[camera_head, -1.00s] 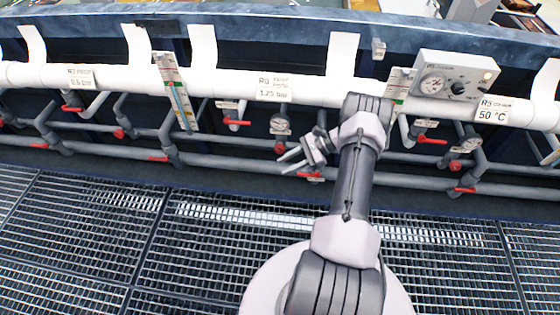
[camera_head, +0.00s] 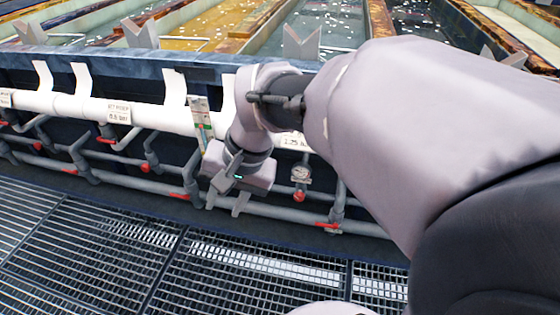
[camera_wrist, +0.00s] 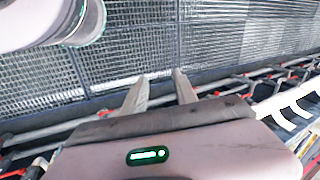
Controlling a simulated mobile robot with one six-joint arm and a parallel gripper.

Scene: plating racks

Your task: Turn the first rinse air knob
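My gripper (camera_head: 226,203) hangs in front of the pipe run in the head view, its fingers pointing down. In the wrist view my gripper (camera_wrist: 160,74) is open and empty, its two fingers apart over the floor grating. Several red valve handles sit on the grey pipes; one red handle (camera_head: 105,140) is below the 0.8 bar label (camera_head: 118,112), and another red handle (camera_head: 298,196) is below a round gauge (camera_head: 300,174), right of my gripper. I cannot tell which of them is the first rinse air knob. My arm hides part of the pipes.
A white header pipe (camera_head: 60,104) runs along the tank front. A flow meter (camera_head: 201,122) stands just left of my wrist. The 1.25 bar label (camera_head: 294,141) is partly hidden. Open floor grating (camera_head: 110,240) lies in front of the pipes.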

